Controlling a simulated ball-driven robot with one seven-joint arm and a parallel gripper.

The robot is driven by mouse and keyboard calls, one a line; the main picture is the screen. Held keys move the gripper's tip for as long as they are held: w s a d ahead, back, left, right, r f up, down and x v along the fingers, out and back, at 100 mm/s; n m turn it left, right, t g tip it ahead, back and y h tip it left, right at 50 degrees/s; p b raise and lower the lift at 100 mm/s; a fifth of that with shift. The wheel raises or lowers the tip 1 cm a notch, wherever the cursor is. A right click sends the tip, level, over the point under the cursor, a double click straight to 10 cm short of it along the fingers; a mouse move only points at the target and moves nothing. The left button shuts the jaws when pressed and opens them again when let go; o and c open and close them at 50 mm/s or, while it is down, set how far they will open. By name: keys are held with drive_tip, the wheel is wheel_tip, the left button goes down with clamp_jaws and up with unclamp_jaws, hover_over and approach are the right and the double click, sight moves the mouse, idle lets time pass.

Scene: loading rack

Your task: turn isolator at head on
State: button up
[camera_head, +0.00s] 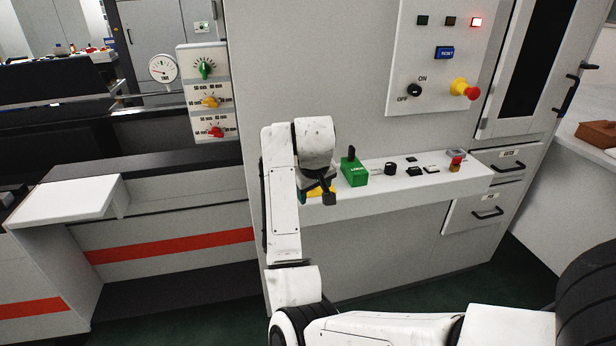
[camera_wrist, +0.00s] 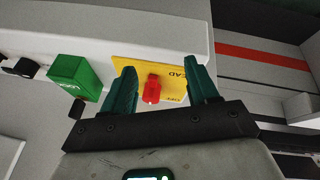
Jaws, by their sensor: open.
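The isolator is a red knob (camera_wrist: 152,88) on a yellow plate (camera_wrist: 174,72) in the wrist view. The plate's lettering is partly hidden; "EAD" can be made out. In the head view only a sliver of the yellow plate (camera_head: 316,191) shows, and the knob is hidden behind my gripper (camera_head: 325,195). In the wrist view my gripper (camera_wrist: 160,66) is open, with one green finger on each side of the red knob. The knob's switch position is not clear.
A green box with a black lever (camera_head: 354,170) sits close to the right on the grey ledge (camera_head: 440,180), with small black controls beyond. Above are an ON/OFF knob (camera_head: 414,90) and a red-and-yellow emergency button (camera_head: 465,89). A panel of three knobs (camera_head: 208,95) stands left.

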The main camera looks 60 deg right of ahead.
drive_tip(key=w+d+r+m+t+y+b, duration=0.1)
drive_tip(key=w+d+r+y+b, duration=0.1)
drive_tip(key=d+r, duration=0.55)
drive_tip(key=x, duration=0.6)
drive_tip(key=w+x, duration=0.1)
drive_tip(key=x, duration=0.2)
drive_tip(key=shift+a, duration=0.3)
drive_tip(key=shift+c, duration=0.2)
drive_tip(key=c, duration=1)
drive_tip(key=shift+r, duration=0.1)
